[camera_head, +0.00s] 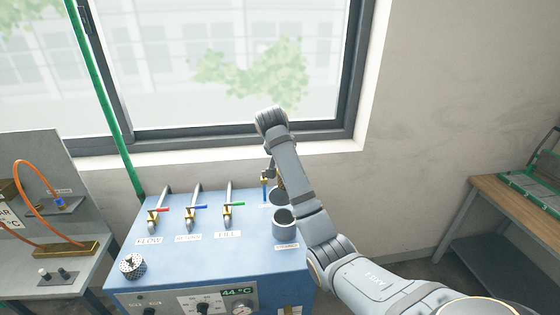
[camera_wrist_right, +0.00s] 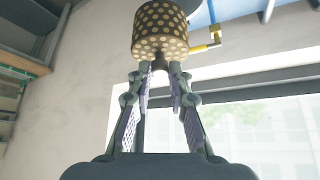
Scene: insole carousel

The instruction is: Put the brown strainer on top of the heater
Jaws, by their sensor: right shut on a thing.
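The brown strainer (camera_wrist_right: 160,28), a cylinder full of round holes, is in my right gripper (camera_wrist_right: 164,68) in the right wrist view. The fingers are shut on the narrow stem at its end. In the head view, my right arm reaches over the blue unit and mostly hides the gripper; I cannot make out the strainer there. The blue unit (camera_head: 185,262), with a 44 °C display, appears to be the heater, though I see no heater label. My left gripper is not in view.
On the blue unit's top stand several valves with coloured handles, a perforated dark piece (camera_head: 132,265) at front left, and a grey cup (camera_head: 284,223) with a label below it. Another round opening (camera_head: 279,196) is behind. A grey bench (camera_head: 50,290) stands left, a wooden table (camera_head: 510,207) right.

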